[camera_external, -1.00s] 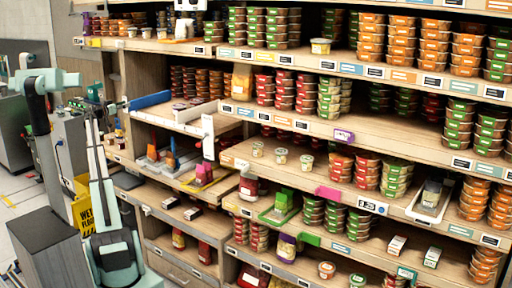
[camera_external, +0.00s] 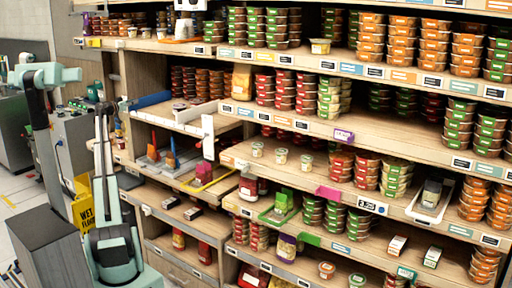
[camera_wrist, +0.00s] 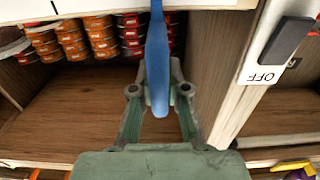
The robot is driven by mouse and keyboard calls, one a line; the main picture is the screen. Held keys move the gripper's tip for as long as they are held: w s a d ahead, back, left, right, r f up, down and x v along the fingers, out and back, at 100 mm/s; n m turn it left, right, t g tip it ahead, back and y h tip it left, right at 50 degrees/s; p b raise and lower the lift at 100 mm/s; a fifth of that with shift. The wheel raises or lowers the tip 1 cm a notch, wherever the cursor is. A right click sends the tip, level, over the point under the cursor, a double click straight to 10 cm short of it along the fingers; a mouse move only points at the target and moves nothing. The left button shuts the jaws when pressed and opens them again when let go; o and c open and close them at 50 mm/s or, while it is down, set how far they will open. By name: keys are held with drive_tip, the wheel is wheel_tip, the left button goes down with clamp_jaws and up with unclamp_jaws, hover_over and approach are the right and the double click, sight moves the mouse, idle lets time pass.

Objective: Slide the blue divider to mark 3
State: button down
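The blue divider (camera_external: 151,100) is a flat bar at the left end of a wooden shelf, in the external view. In the wrist view the blue divider (camera_wrist: 158,62) comes down from the top edge, its rounded end between the two fingers of my gripper (camera_wrist: 160,72). The fingers lie on either side of it and lean inward at the tips. The divider covers part of the tips, so I cannot tell whether they touch it. In the external view my gripper (camera_external: 122,104) is small and dark at the divider's left end. I cannot read mark 3.
A white panel (camera_external: 208,136) stands right of the divider's shelf. In the wrist view it carries a black switch (camera_wrist: 288,40) marked OFF, right of my gripper. Stacked red and orange tubs (camera_wrist: 85,38) stand behind the divider. The wooden shelf floor (camera_wrist: 75,110) is bare on the left.

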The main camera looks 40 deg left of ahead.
drive_tip(key=d+b, duration=1)
drive_tip(key=d, duration=0.6)
drive_tip(key=shift+w, duration=0.35)
drive_tip(key=c, duration=1.2)
unclamp_jaws()
drive_tip(key=shift+o, duration=0.2)
drive_tip(key=s, duration=1.2)
drive_tip(key=shift+d, duration=0.25)
